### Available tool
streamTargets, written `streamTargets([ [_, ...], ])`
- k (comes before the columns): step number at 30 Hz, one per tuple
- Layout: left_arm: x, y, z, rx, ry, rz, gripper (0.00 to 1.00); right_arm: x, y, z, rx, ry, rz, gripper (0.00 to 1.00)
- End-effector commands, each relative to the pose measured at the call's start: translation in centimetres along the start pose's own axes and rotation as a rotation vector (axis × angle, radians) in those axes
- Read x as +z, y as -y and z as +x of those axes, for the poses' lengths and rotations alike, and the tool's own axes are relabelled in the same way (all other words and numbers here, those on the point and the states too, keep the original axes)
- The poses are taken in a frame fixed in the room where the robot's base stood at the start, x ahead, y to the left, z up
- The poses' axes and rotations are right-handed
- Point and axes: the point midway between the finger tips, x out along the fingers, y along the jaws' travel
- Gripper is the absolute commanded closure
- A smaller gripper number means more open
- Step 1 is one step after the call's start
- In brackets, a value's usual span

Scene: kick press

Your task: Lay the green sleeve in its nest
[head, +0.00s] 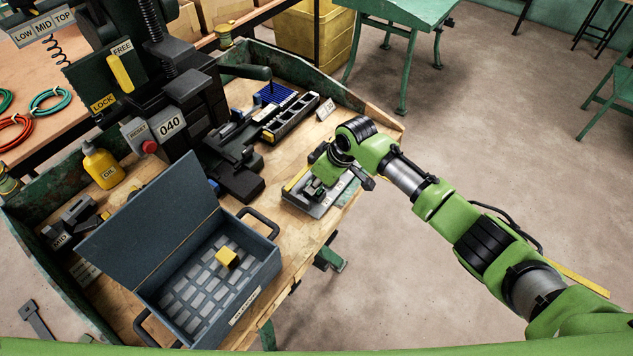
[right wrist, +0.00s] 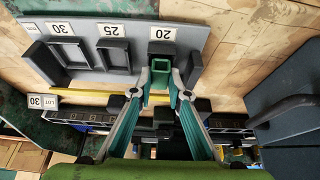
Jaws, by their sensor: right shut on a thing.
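My right gripper (right wrist: 161,88) is shut on the green sleeve (right wrist: 161,72), a small square tube held between its fingertips. The sleeve is at the black nest (right wrist: 161,48) beside the label 20, on a grey plate (right wrist: 202,12). I cannot tell whether it rests in the nest or just above it. The nests by labels 25 (right wrist: 115,57) and 30 (right wrist: 72,54) look empty. In the head view my right gripper (head: 318,186) is over the plate (head: 312,208) at the bench's right edge, and its wrist hides much of it. My left gripper is not in view.
A blue-grey open toolbox (head: 262,275) with a yellow block (head: 227,257) inside stands at the front. The press (head: 180,110) stands behind, left of the plate. A black tray (head: 292,118) lies beyond the plate.

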Motion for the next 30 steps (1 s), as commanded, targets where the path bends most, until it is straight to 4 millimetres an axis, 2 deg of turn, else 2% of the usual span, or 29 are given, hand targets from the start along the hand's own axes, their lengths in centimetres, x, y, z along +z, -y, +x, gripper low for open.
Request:
streamTargets([
  [19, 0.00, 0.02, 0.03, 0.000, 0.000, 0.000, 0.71, 0.16, 0.02, 0.40, -0.001, 0.000, 0.000, 1.00],
  [20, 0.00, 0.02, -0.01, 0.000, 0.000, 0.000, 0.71, 0.13, 0.01, 0.35, 0.000, -0.001, 0.000, 0.79],
  [21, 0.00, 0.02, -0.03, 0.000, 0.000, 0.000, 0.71, 0.13, 0.01, 0.33, 0.000, -0.001, 0.000, 0.68],
  [22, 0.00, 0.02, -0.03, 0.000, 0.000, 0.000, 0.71, 0.13, 0.01, 0.33, 0.000, -0.001, 0.000, 0.64],
  [30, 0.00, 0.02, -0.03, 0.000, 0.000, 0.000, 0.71, 0.16, 0.01, 0.34, 0.000, 0.000, 0.000, 0.64],
])
